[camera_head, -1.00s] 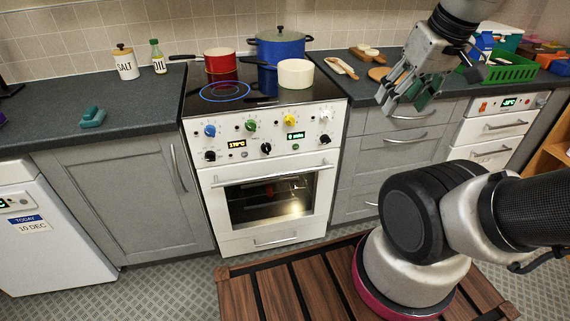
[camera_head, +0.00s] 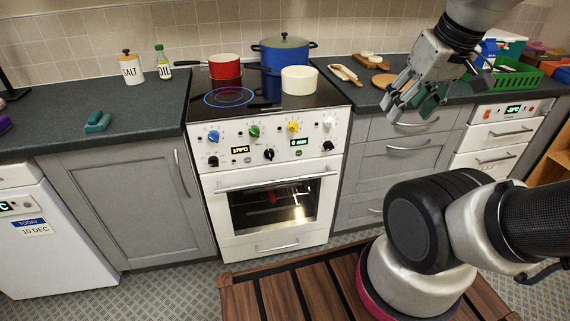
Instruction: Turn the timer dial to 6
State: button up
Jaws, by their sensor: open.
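The white oven front (camera_head: 280,176) carries a row of coloured knobs with black knobs below. A green-lit display (camera_head: 298,142) appears to read 0 min. Black dials stand at the right (camera_head: 328,146), in the middle (camera_head: 268,154) and at the left (camera_head: 213,161). I cannot tell for sure which is the timer dial, and their marks are too small to read. My gripper (camera_head: 406,104) is open and empty, pointing down in front of the drawers, right of the oven and apart from the dials.
An amber display (camera_head: 240,149) reads about 170°C. Blue (camera_head: 214,136), green (camera_head: 254,131), yellow (camera_head: 293,126) and white (camera_head: 329,123) knobs sit close above the black dials. The oven door handle (camera_head: 277,180) juts out below.

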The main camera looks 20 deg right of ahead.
aim_at(328, 145)
jog(key=j+z, duration=0.2)
jog(key=z, duration=0.2)
jog(key=j+z, duration=0.15)
jog(key=z, duration=0.25)
jog(key=k+j+z, duration=0.1)
jog(key=z, duration=0.3)
jog(key=j, duration=0.1)
